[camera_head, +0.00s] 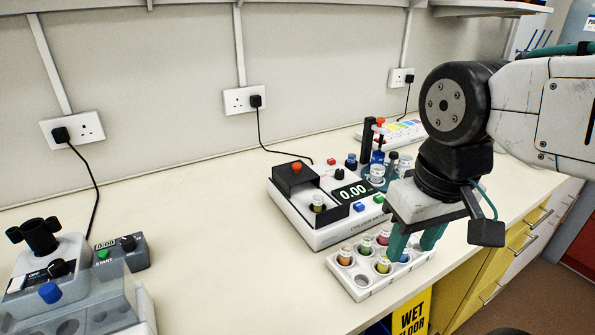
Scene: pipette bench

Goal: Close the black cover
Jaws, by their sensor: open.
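The black cover (290,179) has a red knob on top and sits at the back left of a white colorimeter (312,236) with a 0.00 display. In front of the cover a vial (318,203) with a pale cap stands exposed in the dark well, so the cover is not over it. My gripper (413,247) has two teal fingers pointing down, apart, to the right of the colorimeter and over the right part of a white vial rack. It is well away from the cover. Whether anything is between the fingers is hard to see.
The white rack (370,292) holds several coloured vials in front of the colorimeter. Blue labware (377,172) and a dark post stand behind it on the right. A grey device with a clear lid (105,308) and a START timer (121,252) are at left. The middle-left bench (215,240) is clear.

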